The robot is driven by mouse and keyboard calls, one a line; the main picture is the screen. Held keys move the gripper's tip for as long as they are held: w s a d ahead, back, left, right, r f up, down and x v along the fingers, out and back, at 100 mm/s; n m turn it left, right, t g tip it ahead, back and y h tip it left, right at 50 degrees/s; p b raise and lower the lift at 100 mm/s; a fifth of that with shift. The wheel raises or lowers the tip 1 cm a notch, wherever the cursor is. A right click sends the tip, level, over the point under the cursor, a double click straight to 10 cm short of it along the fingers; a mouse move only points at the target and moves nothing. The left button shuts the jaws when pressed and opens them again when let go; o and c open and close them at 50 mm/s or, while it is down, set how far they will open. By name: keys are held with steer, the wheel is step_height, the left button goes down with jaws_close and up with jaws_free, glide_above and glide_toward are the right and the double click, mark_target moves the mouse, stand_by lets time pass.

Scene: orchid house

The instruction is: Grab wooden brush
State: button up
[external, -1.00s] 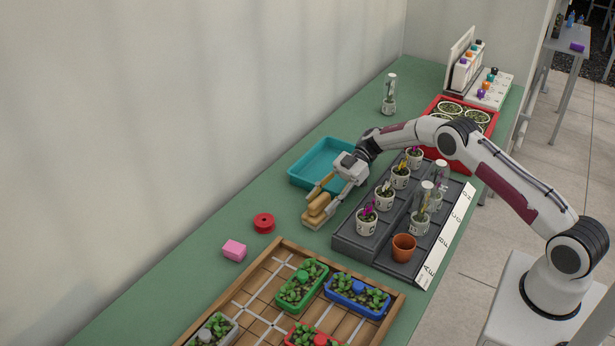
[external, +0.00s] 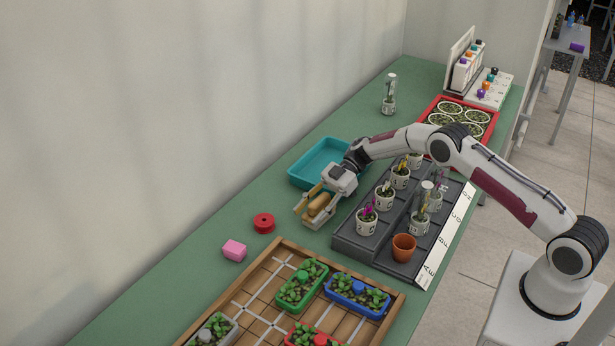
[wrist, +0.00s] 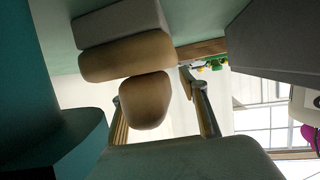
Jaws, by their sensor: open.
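The wooden brush (external: 319,204) lies on the green bench, left of the dark plant rack and in front of the teal tray. In the wrist view its tan wooden body (wrist: 125,56) has a grey layer on one side, and a rounded wooden handle (wrist: 145,100) points toward my gripper. My gripper (external: 314,213) is open at the brush, with its fingers on either side of it in the external view. In the wrist view my gripper (wrist: 155,92) has one finger on each side of the handle. I cannot tell whether either finger touches it.
The teal tray (external: 293,176) is close behind my gripper. The dark rack (external: 350,240) with potted orchids stands to the right. A red spool (external: 264,223) and a pink block (external: 234,250) lie to the left. A wooden grid tray (external: 262,280) with seedling boxes is in front.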

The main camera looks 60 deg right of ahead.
steer(key=shift+c, duration=0.4)
jaws_close()
steer(key=shift+r, duration=0.15)
step_height(320, 180, up, 10)
stand_by(0.8)
stand_by(0.4)
